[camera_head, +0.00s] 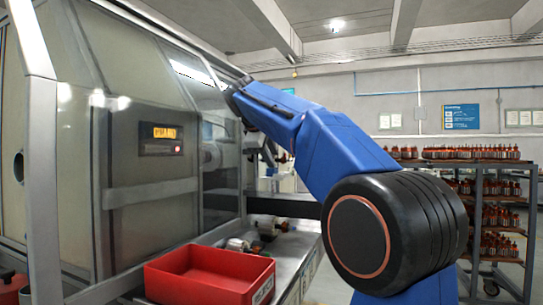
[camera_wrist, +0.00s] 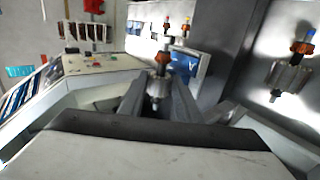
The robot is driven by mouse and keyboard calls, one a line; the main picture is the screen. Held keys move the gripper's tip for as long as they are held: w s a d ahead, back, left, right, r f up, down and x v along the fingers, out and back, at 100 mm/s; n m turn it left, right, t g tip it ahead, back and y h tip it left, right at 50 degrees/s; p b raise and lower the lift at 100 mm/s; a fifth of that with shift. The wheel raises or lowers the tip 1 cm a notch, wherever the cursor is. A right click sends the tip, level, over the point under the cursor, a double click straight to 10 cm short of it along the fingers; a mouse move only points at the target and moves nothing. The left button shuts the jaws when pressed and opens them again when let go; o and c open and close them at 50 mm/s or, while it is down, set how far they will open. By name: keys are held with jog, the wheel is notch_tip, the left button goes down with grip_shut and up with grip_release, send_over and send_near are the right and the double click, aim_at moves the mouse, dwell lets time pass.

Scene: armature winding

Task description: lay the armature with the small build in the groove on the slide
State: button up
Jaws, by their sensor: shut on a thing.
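My gripper (camera_wrist: 160,92) is shut on an armature (camera_wrist: 160,68) in the wrist view. The held armature has a shiny core between the fingers, with an orange-brown winding and a grey shaft end above it. Several loose armatures (camera_head: 238,243) lie on the bench beyond the red bin. The slide and its groove cannot be made out clearly in either view.
A red bin (camera_head: 210,285) stands on the bench, close to the grey winding machine (camera_head: 150,190) with a lit display. A rack (camera_head: 490,165) of armatures stands at the right. In the wrist view a control panel (camera_wrist: 95,64) is at left and a shiny metal wall (camera_wrist: 235,60) at right.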

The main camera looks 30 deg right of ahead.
jog(key=shift+w+f, duration=0.1)
jog(key=shift+f, duration=0.25)
jog(key=o, duration=1.2)
jog(key=shift+c, duration=0.2)
